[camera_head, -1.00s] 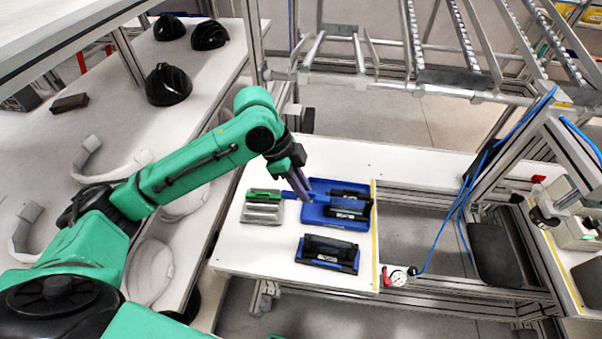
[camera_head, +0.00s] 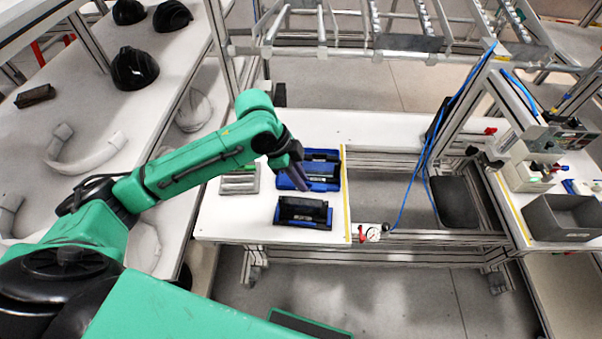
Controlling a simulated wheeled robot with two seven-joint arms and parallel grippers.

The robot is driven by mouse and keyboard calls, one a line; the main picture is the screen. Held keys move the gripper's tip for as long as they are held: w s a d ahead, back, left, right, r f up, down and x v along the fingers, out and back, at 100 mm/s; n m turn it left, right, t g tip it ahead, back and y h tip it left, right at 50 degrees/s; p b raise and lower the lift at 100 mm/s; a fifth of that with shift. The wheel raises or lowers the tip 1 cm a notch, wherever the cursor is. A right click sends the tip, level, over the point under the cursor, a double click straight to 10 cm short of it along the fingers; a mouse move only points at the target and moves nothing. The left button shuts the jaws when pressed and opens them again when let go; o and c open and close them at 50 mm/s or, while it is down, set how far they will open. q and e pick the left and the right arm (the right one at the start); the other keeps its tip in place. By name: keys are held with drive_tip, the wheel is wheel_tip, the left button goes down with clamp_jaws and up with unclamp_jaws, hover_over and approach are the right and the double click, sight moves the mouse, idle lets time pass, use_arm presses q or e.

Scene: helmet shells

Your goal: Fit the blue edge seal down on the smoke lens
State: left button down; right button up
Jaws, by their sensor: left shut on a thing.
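My left gripper (camera_head: 301,178) reaches over the blue tray (camera_head: 285,183) on the white bench and is shut, pointing down. The blue edge seal in its fingers is hardly visible against the blue tray. Dark pieces (camera_head: 322,169) lie in the tray behind and beside the fingers. A dark, glossy lens-like piece (camera_head: 302,210) sits on a blue-edged holder in front of the tray; it looks like the smoke lens, but I cannot be sure. My right gripper is out of view.
A grey tray (camera_head: 239,184) with a green strip stands left of the blue tray. A yellow strip (camera_head: 347,200) marks the bench's right edge. Black helmet shells (camera_head: 134,68) stand on the left table. A grey bin (camera_head: 565,217) is at far right. The bench behind the trays is clear.

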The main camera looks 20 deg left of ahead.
use_arm(q)
drive_tip(key=f, duration=0.1)
drive_tip(key=f+b, duration=0.1)
drive_tip(key=shift+w+a+f, duration=0.15)
drive_tip(key=shift+a+f, duration=0.05)
drive_tip(key=shift+f, duration=0.5)
drive_tip(key=shift+d, duration=0.15)
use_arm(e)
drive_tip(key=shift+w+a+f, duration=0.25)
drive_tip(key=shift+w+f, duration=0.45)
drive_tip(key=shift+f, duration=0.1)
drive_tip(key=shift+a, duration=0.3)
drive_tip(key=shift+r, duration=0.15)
use_arm(q)
drive_tip(key=shift+p, duration=0.4)
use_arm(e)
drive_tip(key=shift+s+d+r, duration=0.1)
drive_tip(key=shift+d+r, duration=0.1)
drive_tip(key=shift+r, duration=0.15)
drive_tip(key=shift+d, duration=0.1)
